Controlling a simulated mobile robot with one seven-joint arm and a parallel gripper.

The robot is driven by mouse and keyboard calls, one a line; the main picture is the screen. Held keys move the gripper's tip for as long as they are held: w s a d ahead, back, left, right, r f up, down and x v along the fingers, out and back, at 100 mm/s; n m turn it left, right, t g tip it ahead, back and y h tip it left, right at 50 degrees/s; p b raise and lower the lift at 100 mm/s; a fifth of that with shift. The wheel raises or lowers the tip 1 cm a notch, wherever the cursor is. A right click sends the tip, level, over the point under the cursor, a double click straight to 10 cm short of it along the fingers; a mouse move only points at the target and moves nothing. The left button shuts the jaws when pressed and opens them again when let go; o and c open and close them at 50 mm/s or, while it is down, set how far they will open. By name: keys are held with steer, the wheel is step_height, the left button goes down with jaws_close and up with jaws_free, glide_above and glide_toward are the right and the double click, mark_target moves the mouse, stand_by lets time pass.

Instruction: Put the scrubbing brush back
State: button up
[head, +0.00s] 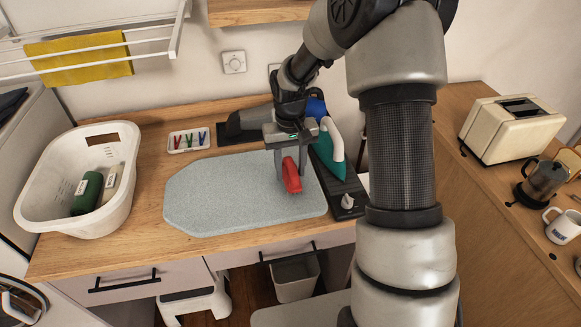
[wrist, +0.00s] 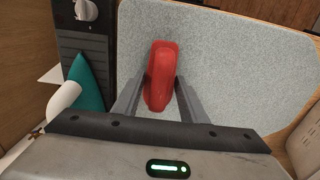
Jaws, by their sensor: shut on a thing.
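The red scrubbing brush (head: 291,175) is held in my gripper (head: 291,178) above the right part of the pale grey-blue ironing mat (head: 215,195). In the wrist view the brush (wrist: 161,75) sits between the two fingers of my gripper (wrist: 158,98), with its far end pointing up the picture over the mat (wrist: 235,75). The fingers are shut on its sides. I cannot tell exactly how far the brush is above the mat.
A white basket (head: 75,215) with a green bottle (head: 87,193) stands at left. A tray of coloured pegs (head: 189,140) lies behind the mat. A teal iron (head: 327,150) stands on a dark base (head: 345,190) close right of my gripper. A toaster (head: 512,128) stands far right.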

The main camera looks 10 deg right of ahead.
steer(key=shift+f, duration=0.2)
steer(key=o, duration=1)
steer(key=shift+r, duration=0.1)
